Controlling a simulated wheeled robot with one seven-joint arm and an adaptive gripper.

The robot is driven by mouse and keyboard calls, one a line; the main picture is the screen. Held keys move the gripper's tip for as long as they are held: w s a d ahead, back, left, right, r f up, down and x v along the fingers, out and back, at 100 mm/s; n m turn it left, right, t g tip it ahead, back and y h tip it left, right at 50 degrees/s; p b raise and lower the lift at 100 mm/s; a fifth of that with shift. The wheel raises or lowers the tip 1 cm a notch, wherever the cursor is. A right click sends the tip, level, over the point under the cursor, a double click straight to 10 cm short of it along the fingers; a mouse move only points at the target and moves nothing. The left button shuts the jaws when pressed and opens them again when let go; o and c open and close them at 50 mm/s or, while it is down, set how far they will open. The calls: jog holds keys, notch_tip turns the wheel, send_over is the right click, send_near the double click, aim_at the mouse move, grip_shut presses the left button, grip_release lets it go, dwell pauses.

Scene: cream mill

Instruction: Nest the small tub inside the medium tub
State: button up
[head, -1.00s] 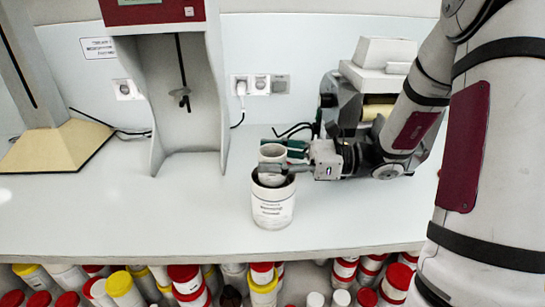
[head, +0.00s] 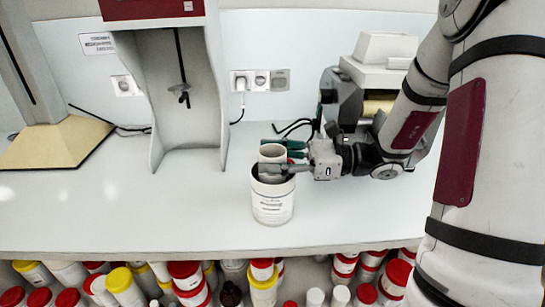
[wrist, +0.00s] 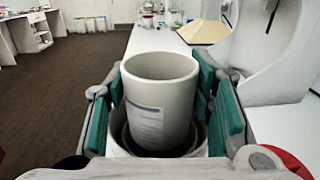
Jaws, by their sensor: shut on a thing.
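The small tub (head: 271,151) is a pale, open-topped cylinder, upright or nearly so. My gripper (head: 276,167) is shut on it, with fingers on either side. The medium tub (head: 272,207) is a white, labelled tub standing upright on the bench near its front edge. The small tub's lower part is inside the medium tub's mouth, its upper part above the rim. In the wrist view the small tub (wrist: 160,98) stands between the green finger pads, with the medium tub's rim (wrist: 203,143) around its lower end. Whether its base touches the medium tub's floor is hidden.
The white bench (head: 150,220) is clear left and right of the tubs. A grey stand (head: 205,90) with a red panel is behind left. A machine with a white top (head: 385,60) is behind right, close to my arm. Several lidded jars (head: 185,280) sit below the front edge.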

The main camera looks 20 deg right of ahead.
jog(key=shift+f, duration=0.6)
dwell(0.5)
jog(key=o, duration=1.1)
notch_tip(320, 180, up, 8)
jog(key=p, duration=0.6)
dwell(0.5)
